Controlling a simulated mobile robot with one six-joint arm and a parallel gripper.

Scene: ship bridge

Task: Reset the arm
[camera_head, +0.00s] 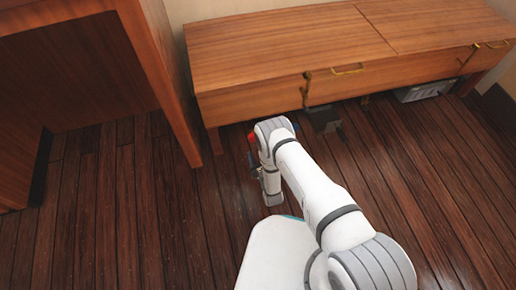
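My white and grey arm reaches up from the lower right and bends near the front of a wooden bench. Its far end folds back down in front of the bench, over the floor. My gripper is hard to make out there; small dark parts (257,173) show beside the white link, and I cannot tell its fingers apart. I see nothing clearly held.
The long wooden bench (270,50) has brass handles and latches. A dark object (325,119) and a grey box (424,91) are at its lower edge. A wooden desk (160,75) stands at left. The plank floor (120,215) is clear at lower left.

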